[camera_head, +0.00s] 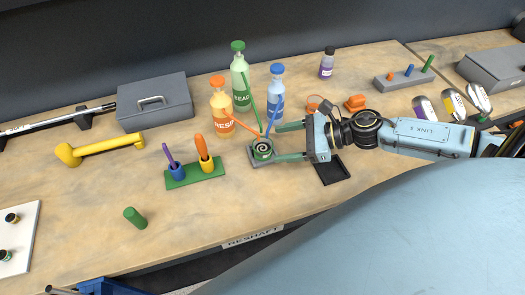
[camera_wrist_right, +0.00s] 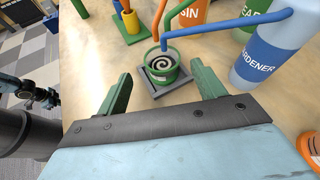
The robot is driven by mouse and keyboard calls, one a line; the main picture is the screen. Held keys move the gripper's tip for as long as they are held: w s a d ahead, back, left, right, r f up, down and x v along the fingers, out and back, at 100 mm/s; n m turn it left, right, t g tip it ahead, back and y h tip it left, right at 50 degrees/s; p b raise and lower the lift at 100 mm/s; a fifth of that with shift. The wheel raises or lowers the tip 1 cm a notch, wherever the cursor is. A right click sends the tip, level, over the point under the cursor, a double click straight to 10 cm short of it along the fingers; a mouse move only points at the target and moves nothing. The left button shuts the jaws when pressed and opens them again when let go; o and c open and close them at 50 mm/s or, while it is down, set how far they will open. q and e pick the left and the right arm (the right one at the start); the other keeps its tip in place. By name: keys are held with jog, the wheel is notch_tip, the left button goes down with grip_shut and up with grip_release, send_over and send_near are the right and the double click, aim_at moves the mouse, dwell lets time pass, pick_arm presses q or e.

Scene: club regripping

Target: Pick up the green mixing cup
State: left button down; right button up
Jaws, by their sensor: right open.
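The green mixing cup (camera_head: 263,152) stands upright on a small grey square pad (camera_head: 253,160) in the middle of the bench. A black-and-white spiral shows inside it. My right gripper (camera_head: 278,143) reaches in from the right, open and empty, with its green fingertips just short of the cup. In the right wrist view the cup (camera_wrist_right: 160,68) shows ahead, between the two fingers (camera_wrist_right: 160,72) in the picture. Contact with the cup does not show.
Orange (camera_head: 221,108), green (camera_head: 240,80) and blue (camera_head: 276,92) bottles stand close behind the cup, their spouts reaching over it. A green holder (camera_head: 193,177) with two brushes stands left. A black tray (camera_head: 332,171) lies below my right gripper. The front left bench has free room.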

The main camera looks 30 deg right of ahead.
aim_at(255, 146)
jog(key=shift+x, duration=1.6)
jog(key=p+x, duration=0.1)
jog(key=x, duration=0.2)
jog(key=shift+w+a, duration=0.2)
jog(key=shift+w, duration=0.2)
jog(key=shift+w+a+f, duration=0.35)
jog(key=shift+a+f, duration=0.05)
jog(key=shift+a, duration=0.05)
jog(key=shift+c, duration=0.2)
jog(key=c, duration=1.1)
jog(key=shift+o, duration=0.2)
jog(key=shift+s+d+r, duration=0.1)
